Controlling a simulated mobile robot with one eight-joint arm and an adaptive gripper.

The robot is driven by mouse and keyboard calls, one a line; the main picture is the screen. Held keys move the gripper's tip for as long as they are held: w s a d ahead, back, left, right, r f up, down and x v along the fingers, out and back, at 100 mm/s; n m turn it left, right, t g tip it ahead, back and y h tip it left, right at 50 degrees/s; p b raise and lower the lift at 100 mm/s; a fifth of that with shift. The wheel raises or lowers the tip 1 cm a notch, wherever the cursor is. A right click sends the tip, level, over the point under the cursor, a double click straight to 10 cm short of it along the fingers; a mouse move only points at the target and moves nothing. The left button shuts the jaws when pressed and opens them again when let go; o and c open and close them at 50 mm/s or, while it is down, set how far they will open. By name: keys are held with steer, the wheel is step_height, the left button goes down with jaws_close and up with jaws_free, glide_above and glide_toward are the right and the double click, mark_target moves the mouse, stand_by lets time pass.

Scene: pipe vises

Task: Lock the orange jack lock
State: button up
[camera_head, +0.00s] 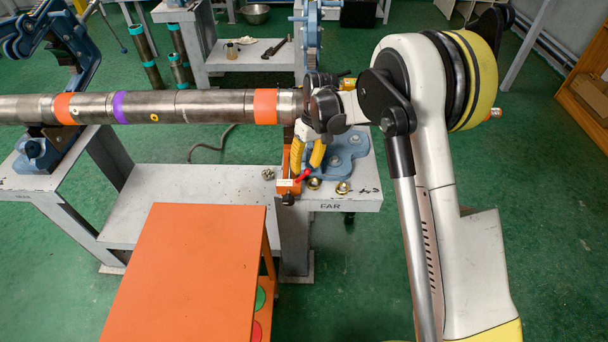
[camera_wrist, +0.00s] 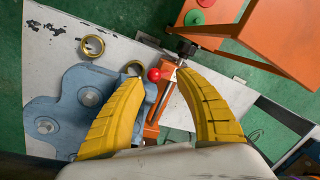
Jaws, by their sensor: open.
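The orange jack lock (camera_head: 287,186) is at the edge of the grey bench marked FAR, under the right end of the pipe. Its red ball knob (camera_wrist: 154,75) shows in the wrist view beside the orange bar (camera_wrist: 166,85). My gripper (camera_head: 305,168) points down over it with both yellow fingers apart. In the wrist view my gripper (camera_wrist: 156,77) is open, one finger on each side of the knob and bar. I cannot tell whether either finger touches them. The bar's upper part is partly hidden by my fingers in the head view.
The long steel pipe (camera_head: 210,106) with orange and purple bands lies across the vises. A blue bracket (camera_wrist: 62,110) and brass rings (camera_wrist: 92,46) sit on the bench by the lock. An orange cabinet (camera_head: 190,270) stands in front. Green floor is open at right.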

mark_target(307, 172)
steer(key=shift+s+a+f+b, duration=0.1)
steer(key=shift+f+b, duration=0.1)
steer(key=shift+f, duration=0.5)
steer(key=shift+a+f+b, duration=0.1)
steer(key=shift+f+b, duration=0.05)
steer(key=shift+f, duration=0.55)
jaws_close()
steer(key=shift+d+f+y+b, duration=0.3)
steer(key=shift+d+y, duration=0.2)
steer(key=shift+y, duration=0.6)
steer(key=shift+r, duration=0.1)
jaws_free()
